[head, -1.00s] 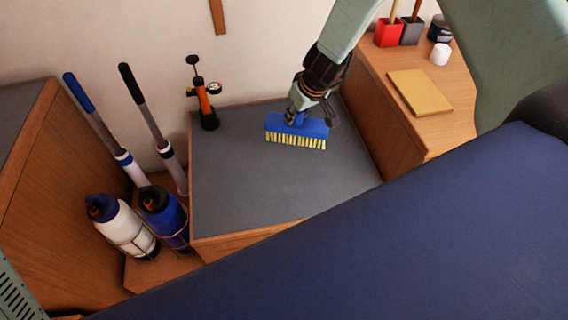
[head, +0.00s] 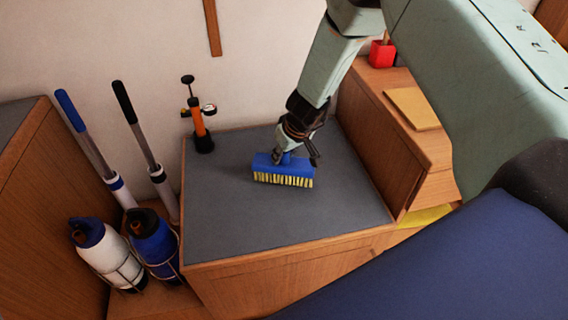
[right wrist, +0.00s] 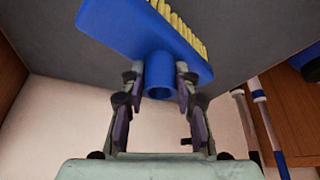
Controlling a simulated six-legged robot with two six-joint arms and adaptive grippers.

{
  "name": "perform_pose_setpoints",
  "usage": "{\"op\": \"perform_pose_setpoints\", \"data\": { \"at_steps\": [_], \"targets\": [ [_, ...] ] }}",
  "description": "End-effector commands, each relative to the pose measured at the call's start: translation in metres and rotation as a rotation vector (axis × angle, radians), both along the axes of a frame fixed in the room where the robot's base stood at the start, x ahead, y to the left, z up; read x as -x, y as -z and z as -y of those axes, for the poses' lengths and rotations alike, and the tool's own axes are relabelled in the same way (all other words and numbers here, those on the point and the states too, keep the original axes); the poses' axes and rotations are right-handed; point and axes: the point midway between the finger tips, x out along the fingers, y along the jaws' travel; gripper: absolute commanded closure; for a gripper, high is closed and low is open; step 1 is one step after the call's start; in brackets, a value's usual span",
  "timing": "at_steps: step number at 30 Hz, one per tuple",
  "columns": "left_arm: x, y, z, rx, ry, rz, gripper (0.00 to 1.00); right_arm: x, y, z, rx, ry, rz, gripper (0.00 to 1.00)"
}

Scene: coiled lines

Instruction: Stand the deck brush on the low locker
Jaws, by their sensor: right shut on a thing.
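The deck brush (head: 284,168) has a blue block with pale yellow bristles pointing down, over the grey top of the low locker (head: 230,215). My right gripper (head: 287,150) is shut on the brush's blue socket from above. In the right wrist view the brush (right wrist: 150,35) shows its blue block and round socket, with the fingers of my right gripper (right wrist: 160,88) on either side of the socket. I cannot tell whether the bristles touch the locker top. My left gripper is not in view.
An orange pump (head: 199,130) stands at the locker's back left corner. Two poles and a white bottle (head: 105,252) and a blue bottle (head: 153,243) stand left of the locker. A higher wooden cabinet (head: 385,150) with a tan board (head: 413,108) borders its right side.

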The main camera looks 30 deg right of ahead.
Motion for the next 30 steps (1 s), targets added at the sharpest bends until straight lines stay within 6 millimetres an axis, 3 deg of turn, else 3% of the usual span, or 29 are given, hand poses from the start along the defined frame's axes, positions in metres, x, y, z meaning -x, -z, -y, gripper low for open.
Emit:
{"op": "perform_pose_setpoints", "data": {
  "at_steps": [1,6,20,21,28,30],
  "targets": [
    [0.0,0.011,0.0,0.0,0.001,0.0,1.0,0.0,0.012,0.0,0.001,0.001,0.0,1.0],
    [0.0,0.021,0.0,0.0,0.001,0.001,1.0,0.0,0.023,0.001,0.0,0.001,0.0,1.0],
    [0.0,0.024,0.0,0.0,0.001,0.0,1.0,0.0,0.027,0.001,0.0,0.001,0.0,1.0],
    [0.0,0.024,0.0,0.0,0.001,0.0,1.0,0.001,0.027,0.0,0.0,0.001,-0.001,0.67],
    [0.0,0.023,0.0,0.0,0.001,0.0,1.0,0.001,0.026,0.0,0.0,0.001,-0.002,0.47],
    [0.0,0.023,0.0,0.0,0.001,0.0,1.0,0.001,0.026,0.0,0.0,0.001,-0.002,0.47]
  ]
}}
